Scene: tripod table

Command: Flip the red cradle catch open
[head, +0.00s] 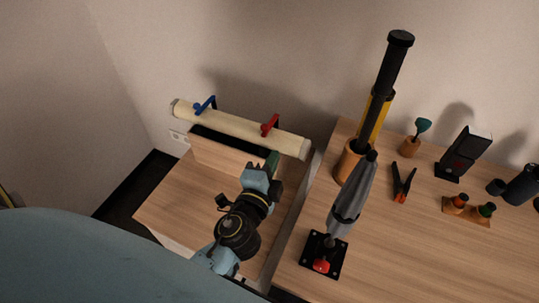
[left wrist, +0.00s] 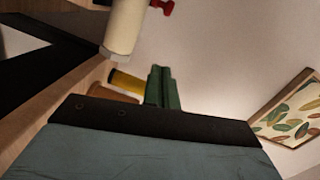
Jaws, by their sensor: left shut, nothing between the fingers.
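The red cradle catch (head: 270,124) is a small hooked piece over the right part of a cream tube (head: 240,127). The tube lies along the top of a wooden cradle box (head: 228,158). My left gripper (head: 273,160) is shut and empty, in front of and below the red catch, near the tube's right end. In the left wrist view the green fingers (left wrist: 161,87) are together, with the tube (left wrist: 124,28) to their upper left. Part of the red catch (left wrist: 164,6) shows at the top edge, apart from the fingers. My right gripper is not in view.
A blue catch (head: 205,104) sits on the tube's left part. Right of a gap, a wooden table (head: 386,245) holds a tall black and yellow tube (head: 379,100), a grey tapered object (head: 352,195), pliers (head: 402,184) and small items. The low surface's left part (head: 172,207) is bare.

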